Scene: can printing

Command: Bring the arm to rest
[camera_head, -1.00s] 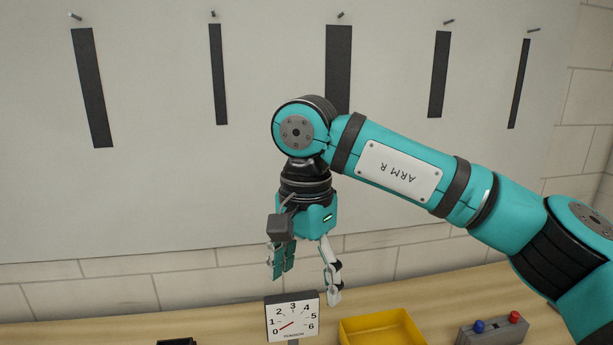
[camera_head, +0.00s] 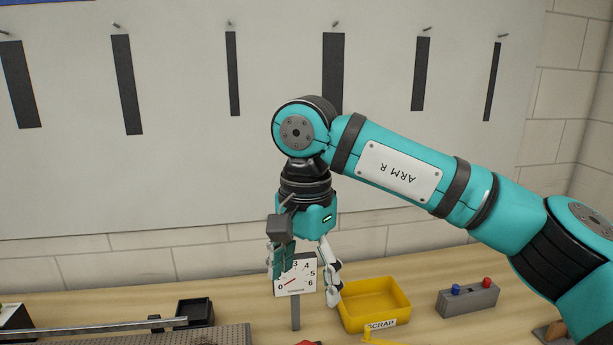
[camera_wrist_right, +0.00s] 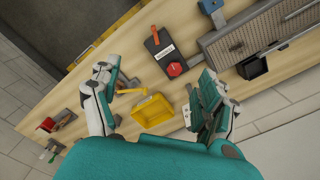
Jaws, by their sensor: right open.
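My right gripper (camera_head: 307,280) hangs down from the teal arm marked ARM R, in the middle of the head view. It is open and empty, with its fingers apart. In the head view it covers part of a white dial gauge (camera_head: 308,277) on a post. In the right wrist view the open fingers (camera_wrist_right: 157,105) frame the yellow scrap bin (camera_wrist_right: 152,110), which is below and apart from them. My left gripper is not in view.
In the head view the yellow scrap bin (camera_head: 374,301) and a grey box with blue and red knobs (camera_head: 467,299) stand on the wooden bench. A black tray (camera_head: 195,310) and a perforated plate (camera_head: 226,334) are at left. A wall panel with dark strips (camera_head: 180,180) stands behind.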

